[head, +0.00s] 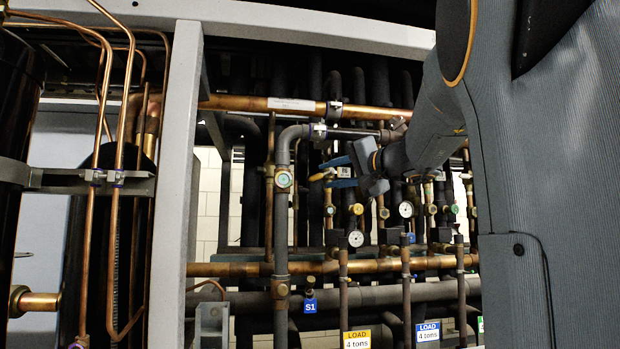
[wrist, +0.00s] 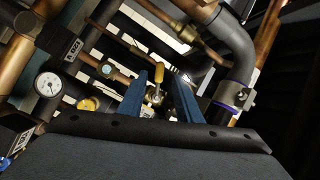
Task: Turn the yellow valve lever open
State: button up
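The yellow valve lever (wrist: 159,76) shows between my two blue fingertips in the wrist view, pointing up from a small brass valve body (wrist: 155,97). In the head view the yellow lever (head: 318,177) is a small piece just left of my fingers. My gripper (head: 328,174) reaches in from the right with its fingers apart. In the wrist view my gripper (wrist: 157,84) is open, with a visible gap on each side of the lever. I cannot tell whether either finger touches it.
Other gauges (head: 355,238) and valves crowd below and right. A thick dark elbow pipe (wrist: 232,50) lies close to the right finger.

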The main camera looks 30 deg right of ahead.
aim_at(317, 177)
jog(key=w+p, duration=0.1)
jog(key=w, duration=0.1)
jog(key=w+a+p, duration=0.1)
jog(key=w, duration=0.2)
jog(key=w+p, duration=0.1)
jog(key=w, duration=0.1)
jog(key=shift+w+a, duration=0.25)
jog(key=shift+w, duration=0.05)
jog(key=shift+c, duration=0.4)
